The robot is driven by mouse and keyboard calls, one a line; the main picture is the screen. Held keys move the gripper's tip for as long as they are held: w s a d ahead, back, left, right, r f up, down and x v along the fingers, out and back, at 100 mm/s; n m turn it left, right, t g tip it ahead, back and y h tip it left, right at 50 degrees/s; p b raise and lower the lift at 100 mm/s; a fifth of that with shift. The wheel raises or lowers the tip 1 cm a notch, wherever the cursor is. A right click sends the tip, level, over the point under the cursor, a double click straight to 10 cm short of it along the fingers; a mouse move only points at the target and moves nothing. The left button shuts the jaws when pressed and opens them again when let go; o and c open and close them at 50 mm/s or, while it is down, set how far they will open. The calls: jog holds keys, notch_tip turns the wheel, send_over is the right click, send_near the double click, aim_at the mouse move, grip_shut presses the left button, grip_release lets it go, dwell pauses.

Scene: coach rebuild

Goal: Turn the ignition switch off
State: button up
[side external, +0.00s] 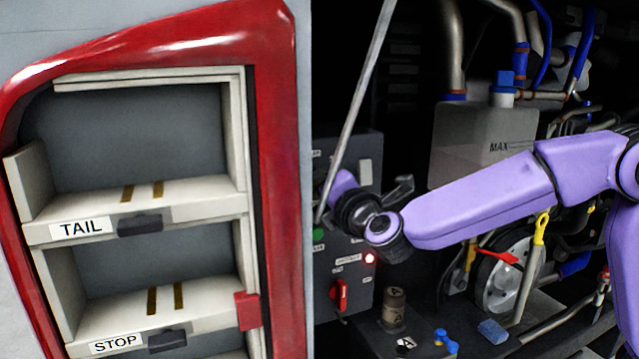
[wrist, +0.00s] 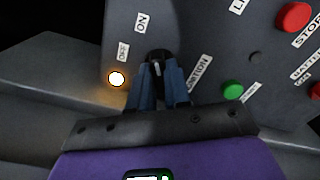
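The ignition switch is a black knob (wrist: 158,56) on the grey control panel, with a small pale mark on it. A partly covered label ending in "NITION" lies to its right, and an "ON" label (wrist: 141,22) is above left. My gripper (wrist: 159,68) has its blue fingers on either side of the knob; whether they press on it I cannot tell. In the side external view my purple wrist (side external: 385,229) is in front of the panel (side external: 360,150). The fingertips and the knob are hidden there.
A lit lamp (wrist: 116,79) is left of the fingers. A green button (wrist: 233,90) and a red stop button (wrist: 293,17) are to the right. The side external view shows a red rotary switch (side external: 340,295) below my wrist and a slanting rod (side external: 362,90) nearby.

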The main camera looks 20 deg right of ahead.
grip_shut()
jog(key=n, duration=0.6)
jog(key=n, duration=0.6)
jog(key=o, duration=0.8)
grip_release()
